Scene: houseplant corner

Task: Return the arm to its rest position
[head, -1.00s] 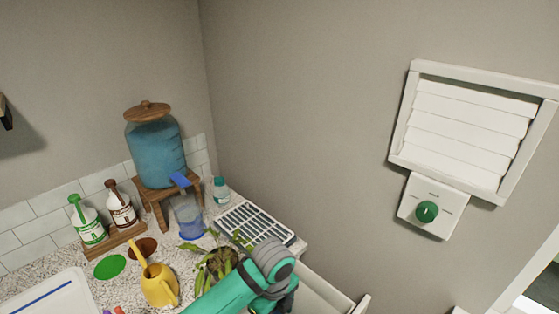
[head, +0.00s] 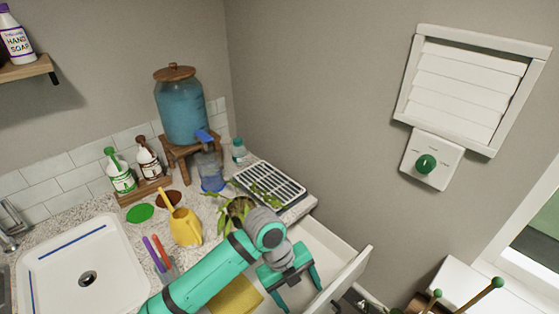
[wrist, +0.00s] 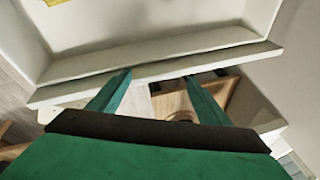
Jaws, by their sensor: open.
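My green arm reaches in from the bottom of the head view. My gripper (head: 298,285) hangs at its end, open and empty, over the open white drawer (head: 335,240). In the wrist view my gripper (wrist: 160,85) shows two green fingers spread apart with nothing between them. The drawer's front edge (wrist: 160,65) passes beyond the fingertips there.
A potted plant (head: 240,205) stands close behind my arm on the counter. A yellow watering can (head: 185,227), a white sink (head: 60,265), a drying rack (head: 270,184) and a water dispenser (head: 182,110) are nearby. Green-knobbed sticks (head: 485,294) rise at the lower right.

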